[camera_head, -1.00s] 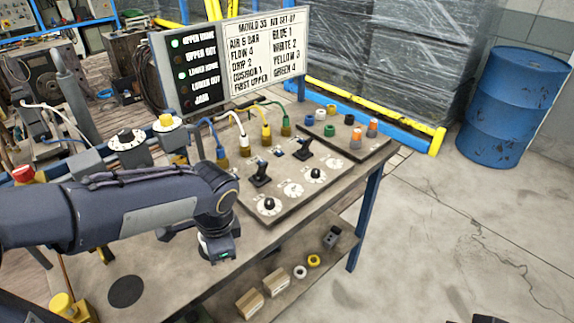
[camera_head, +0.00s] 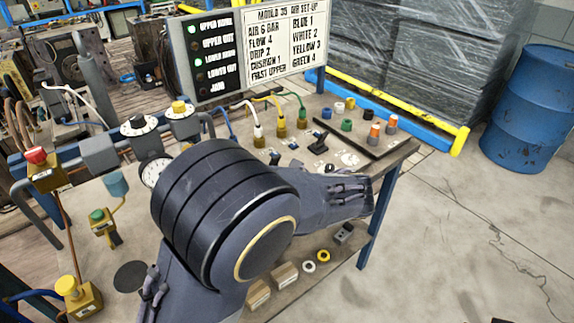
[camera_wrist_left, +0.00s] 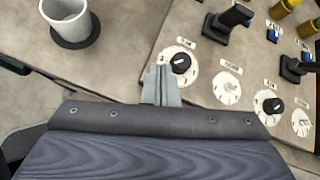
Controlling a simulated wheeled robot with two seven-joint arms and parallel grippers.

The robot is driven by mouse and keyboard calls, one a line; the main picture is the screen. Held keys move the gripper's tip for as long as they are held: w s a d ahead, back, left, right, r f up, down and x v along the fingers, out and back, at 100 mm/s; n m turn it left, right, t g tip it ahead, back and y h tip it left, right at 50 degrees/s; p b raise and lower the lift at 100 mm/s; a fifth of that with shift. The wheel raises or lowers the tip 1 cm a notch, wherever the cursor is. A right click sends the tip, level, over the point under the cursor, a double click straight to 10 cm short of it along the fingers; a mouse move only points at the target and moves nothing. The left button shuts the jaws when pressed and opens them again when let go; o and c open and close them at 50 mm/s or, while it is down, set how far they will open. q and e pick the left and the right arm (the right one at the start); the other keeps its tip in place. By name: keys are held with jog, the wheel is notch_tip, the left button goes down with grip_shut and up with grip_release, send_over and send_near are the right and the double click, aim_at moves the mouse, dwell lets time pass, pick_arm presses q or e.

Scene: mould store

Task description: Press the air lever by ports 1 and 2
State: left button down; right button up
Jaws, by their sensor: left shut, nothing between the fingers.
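Two black levers stand on the dial panel, with hose ports behind them. In the head view the left lever (camera_head: 274,158), nearer the blue and white hoses, shows just above my arm; the right lever (camera_head: 318,144) is clearer. In the left wrist view the left lever (camera_wrist_left: 228,22) is at the top and the right lever (camera_wrist_left: 297,66) at the right edge. My left gripper (camera_wrist_left: 160,72) is shut and empty, left of the nearest dial and apart from both levers in the picture. In the head view my arm hides it. My right gripper is out of view.
The set-up board (camera_head: 286,46) stands behind the bench; two green lamps are lit on its lamp panel (camera_head: 211,55). Coloured caps stand on a plate (camera_head: 385,135) at the right. Several small knobs (camera_wrist_left: 180,62) sit near the gripper. A pale cup (camera_wrist_left: 72,30) stands left.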

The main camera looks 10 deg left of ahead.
pick_arm(q)
jog(key=w+d+r+m+t+y, duration=0.2)
jog(key=w+d+m+t, duration=0.1)
jog(key=d, duration=0.3)
jog(key=shift+w+d+r+m+t, duration=0.2)
jog(key=shift+d+m+t, duration=0.15)
jog(key=shift+m, duration=0.25)
send_near(276, 162)
jog(key=f, duration=0.2)
jog(key=a+f, duration=0.1)
jog(key=shift+w+f, duration=0.25)
jog(key=shift+w, duration=0.1)
jog(key=w+a, duration=0.1)
jog(key=w+a+r, duration=0.1)
jog(key=shift+a+p, duration=0.25)
jog(key=shift+p, duration=0.15)
jog(key=shift+w+a+r, duration=0.15)
jog(key=shift+w+a, duration=0.2)
jog(key=shift+a, duration=0.05)
